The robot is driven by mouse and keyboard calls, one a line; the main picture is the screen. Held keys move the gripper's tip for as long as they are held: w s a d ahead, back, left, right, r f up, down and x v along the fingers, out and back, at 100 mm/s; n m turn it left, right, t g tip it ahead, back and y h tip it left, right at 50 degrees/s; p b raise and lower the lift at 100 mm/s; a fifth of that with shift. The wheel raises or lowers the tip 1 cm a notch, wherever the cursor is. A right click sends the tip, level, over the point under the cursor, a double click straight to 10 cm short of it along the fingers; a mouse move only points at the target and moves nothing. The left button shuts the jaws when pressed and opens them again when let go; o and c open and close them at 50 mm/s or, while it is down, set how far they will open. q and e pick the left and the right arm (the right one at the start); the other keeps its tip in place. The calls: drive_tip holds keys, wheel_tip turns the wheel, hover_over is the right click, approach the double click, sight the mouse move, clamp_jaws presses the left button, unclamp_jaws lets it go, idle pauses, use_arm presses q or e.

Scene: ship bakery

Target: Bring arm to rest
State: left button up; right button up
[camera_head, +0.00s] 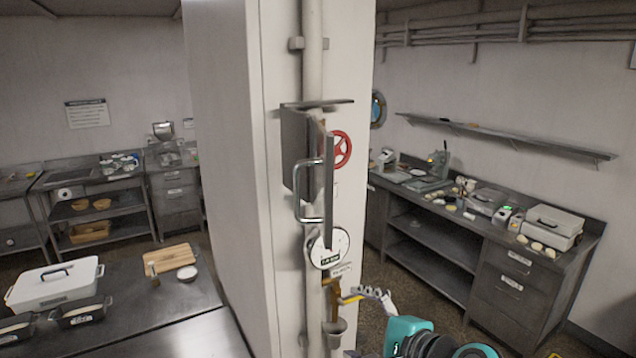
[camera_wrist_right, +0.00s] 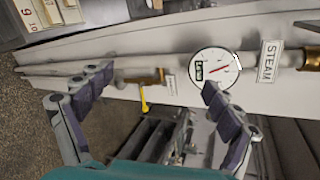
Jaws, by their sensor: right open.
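My right gripper (camera_head: 372,295) shows low in the middle of the head view, beside the white column, with its teal body below. In the right wrist view the gripper (camera_wrist_right: 156,84) has its two grey fingers spread wide with nothing held between them. A yellow valve lever (camera_wrist_right: 144,98) on a brass fitting appears beyond the gap between the fingers. In the head view the yellow lever (camera_head: 350,299) is close to the fingers; I cannot tell if they touch. My left gripper is not in view.
The white column (camera_head: 222,150) carries a pipe, a round gauge (camera_head: 328,262), a metal handle (camera_head: 309,192) and a red handwheel (camera_head: 342,149). A steel counter (camera_head: 120,322) is at left; a cluttered workbench (camera_head: 452,221) is at right. Floor is open between column and workbench.

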use_arm(q)
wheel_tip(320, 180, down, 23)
drive_tip(key=b, duration=2)
drive_tip(key=shift+b, duration=0.4)
use_arm(e)
drive_tip(key=s+d+f+n+g+h, duration=0.1)
drive_tip(key=s+d+f+n+h, duration=0.1)
drive_tip(key=f, duration=1.2)
drive_tip(key=s+d+f+n+g+h, duration=0.1)
drive_tip(key=s+d+f+n+h, duration=0.2)
drive_tip(key=f, duration=1.1)
drive_tip(key=s+d+f+n+g+h, duration=0.2)
drive_tip(key=s+d+f+n, duration=0.3)
drive_tip(key=f+n, duration=0.6)
wheel_tip(320, 180, down, 3)
drive_tip(key=shift+s+d+r, duration=0.1)
drive_tip(key=shift+s+d, duration=0.1)
drive_tip(key=shift+s, duration=0.9)
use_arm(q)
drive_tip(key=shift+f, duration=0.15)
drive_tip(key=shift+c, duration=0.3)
